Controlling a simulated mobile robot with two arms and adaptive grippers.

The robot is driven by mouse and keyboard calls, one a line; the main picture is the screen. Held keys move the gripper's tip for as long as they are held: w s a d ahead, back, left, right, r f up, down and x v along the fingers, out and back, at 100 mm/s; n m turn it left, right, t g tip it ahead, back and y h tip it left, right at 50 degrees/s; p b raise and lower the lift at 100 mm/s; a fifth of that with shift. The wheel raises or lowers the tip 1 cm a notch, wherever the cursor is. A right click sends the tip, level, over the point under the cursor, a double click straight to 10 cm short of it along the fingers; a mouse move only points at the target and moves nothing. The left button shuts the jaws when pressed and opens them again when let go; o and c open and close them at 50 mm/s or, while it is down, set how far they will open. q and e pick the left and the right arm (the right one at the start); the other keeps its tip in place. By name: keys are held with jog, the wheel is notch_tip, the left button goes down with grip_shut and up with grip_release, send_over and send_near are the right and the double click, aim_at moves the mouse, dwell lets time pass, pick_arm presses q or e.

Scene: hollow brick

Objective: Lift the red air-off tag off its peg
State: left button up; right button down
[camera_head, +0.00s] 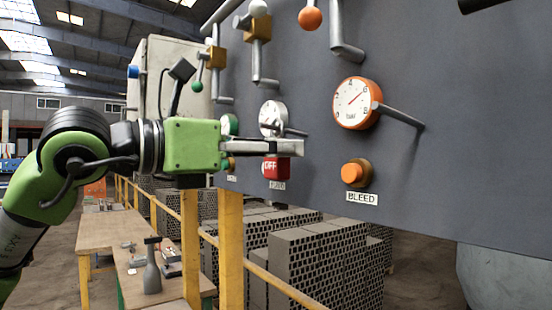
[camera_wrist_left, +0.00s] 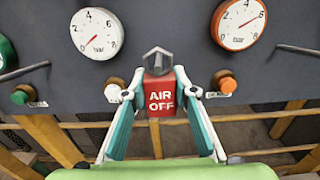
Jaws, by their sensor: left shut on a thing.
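The red tag (camera_wrist_left: 160,95) with white "AIR OFF" lettering is upright between the fingers of my left gripper (camera_wrist_left: 158,88) in the left wrist view. The fingers press on its two sides near the top. A grey faceted peg or knob (camera_wrist_left: 158,61) shows just above the tag; I cannot tell whether the tag still hangs on it. In the head view the tag (camera_head: 270,168) is at the panel, under the fingers of my left gripper (camera_head: 290,147). The fingers partly cover the tag's top there. My right gripper is not in view.
The grey panel (camera_head: 440,160) carries an orange-rimmed gauge (camera_head: 352,102), a white gauge (camera_head: 271,116), an orange bleed button (camera_head: 355,173) and pipes with levers. Yellow rails (camera_head: 231,250) and stacked hollow bricks (camera_head: 320,265) stand below. A wooden table (camera_head: 105,232) is at lower left.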

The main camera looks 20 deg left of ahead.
pick_arm(q)
jog(key=b+v, duration=0.4)
jog(key=v, duration=1.4)
jog(key=shift+r, duration=0.2)
jog(key=p+x, duration=0.3)
jog(key=x, duration=0.7)
dwell(1.2)
